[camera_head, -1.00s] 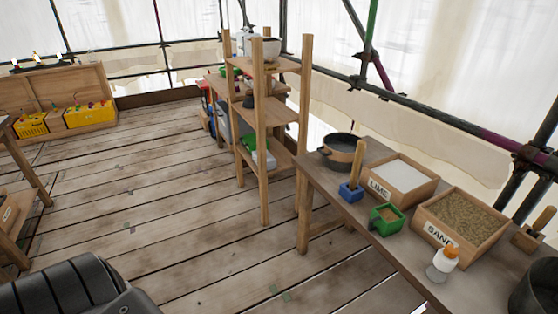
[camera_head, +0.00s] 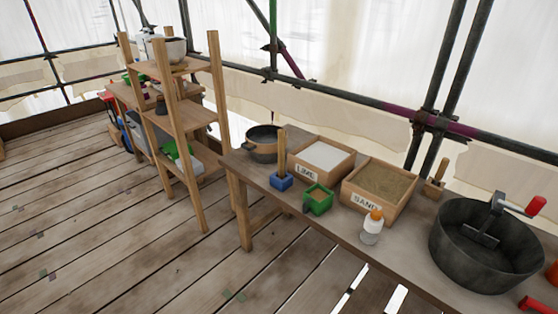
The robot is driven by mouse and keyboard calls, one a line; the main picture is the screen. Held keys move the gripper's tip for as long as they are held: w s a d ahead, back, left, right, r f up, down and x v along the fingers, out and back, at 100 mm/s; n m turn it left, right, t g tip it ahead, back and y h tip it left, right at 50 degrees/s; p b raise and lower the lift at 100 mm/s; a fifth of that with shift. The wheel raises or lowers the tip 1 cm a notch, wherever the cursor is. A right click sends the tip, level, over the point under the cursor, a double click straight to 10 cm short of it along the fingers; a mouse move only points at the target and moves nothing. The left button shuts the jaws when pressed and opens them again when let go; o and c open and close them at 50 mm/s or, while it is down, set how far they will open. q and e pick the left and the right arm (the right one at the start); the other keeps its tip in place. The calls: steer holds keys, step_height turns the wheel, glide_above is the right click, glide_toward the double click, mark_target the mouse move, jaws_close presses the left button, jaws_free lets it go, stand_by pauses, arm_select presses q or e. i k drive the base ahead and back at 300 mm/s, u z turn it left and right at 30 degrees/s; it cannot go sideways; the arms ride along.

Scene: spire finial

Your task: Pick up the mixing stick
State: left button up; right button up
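An upright wooden stick (camera_head: 282,150) stands in a small blue holder (camera_head: 280,183) on the wooden workbench, in front of the lime box. A second, shorter wooden piece (camera_head: 441,170) rises from a wooden block at the bench's back edge, right of the sand box. I cannot tell for certain which is the mixing stick; the one in the blue holder looks most like it. Neither of my grippers is in view.
On the workbench (camera_head: 410,258) stand a dark pot (camera_head: 262,152), lime box (camera_head: 306,174), green container (camera_head: 317,206), sand box (camera_head: 365,203), orange-capped bottle (camera_head: 371,233) and large black tub (camera_head: 470,262) with a red-handled crank. A wooden shelf (camera_head: 190,124) stands left.

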mark_target(281, 133)
steer(key=u, duration=0.9)
steer(key=i, duration=1.7)
steer(key=z, duration=2.95)
